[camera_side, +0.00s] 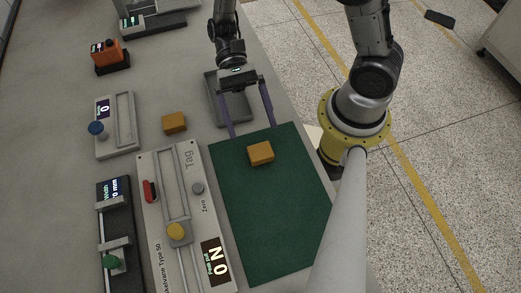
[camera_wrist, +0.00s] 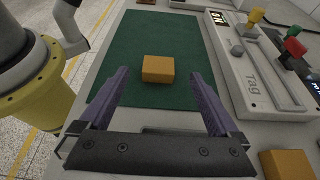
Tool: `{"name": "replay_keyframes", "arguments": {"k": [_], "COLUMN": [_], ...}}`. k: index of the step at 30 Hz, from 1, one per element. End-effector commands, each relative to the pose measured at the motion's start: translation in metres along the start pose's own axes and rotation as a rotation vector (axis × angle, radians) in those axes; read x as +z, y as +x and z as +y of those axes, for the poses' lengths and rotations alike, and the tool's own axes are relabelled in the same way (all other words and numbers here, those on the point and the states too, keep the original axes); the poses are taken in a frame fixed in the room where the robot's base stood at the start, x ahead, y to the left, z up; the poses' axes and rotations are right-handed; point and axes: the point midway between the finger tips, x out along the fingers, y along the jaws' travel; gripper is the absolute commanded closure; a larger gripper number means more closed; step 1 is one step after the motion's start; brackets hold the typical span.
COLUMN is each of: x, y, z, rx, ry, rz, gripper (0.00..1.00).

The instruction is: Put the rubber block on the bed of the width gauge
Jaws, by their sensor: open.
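Two similar orange blocks are in view, and I cannot tell by look which is rubber. One orange block (camera_side: 261,153) lies on the green mat; in the wrist view this block (camera_wrist: 158,69) sits centred just beyond my fingertips. The other orange block (camera_side: 174,122) lies on the grey table left of the mat, and it shows at the lower right of the wrist view (camera_wrist: 288,164). The width gauge (camera_side: 115,218), dark with a "Width 0 mm" screen and a green knob, stands at the lower left. My gripper (camera_side: 253,130) is open and empty, above the mat's far edge.
A grey "Tag" instrument (camera_side: 158,160) with a yellow knob and red lever stands between the mat (camera_side: 270,225) and the width gauge. A smaller gauge with a blue knob (camera_side: 96,129) is behind. A grey tray (camera_side: 238,106) lies beneath my arm. An orange device (camera_side: 106,52) stands farther back.

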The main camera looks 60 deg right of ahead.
Motion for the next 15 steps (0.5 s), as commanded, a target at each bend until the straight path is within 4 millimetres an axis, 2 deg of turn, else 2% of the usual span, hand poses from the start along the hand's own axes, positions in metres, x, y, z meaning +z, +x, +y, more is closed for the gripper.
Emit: {"name": "replay_keyframes", "arguments": {"k": [4,10,15], "x": [-0.001,-0.004,-0.004], "y": [0.012,0.041,0.053], "z": [0.001,0.002,0.002], "rx": [0.003,0.004,0.002], "ry": [0.0,0.0,0.0], "rz": [-0.001,-0.001,0.0], "gripper": [0.03,0.03,0.03]}}
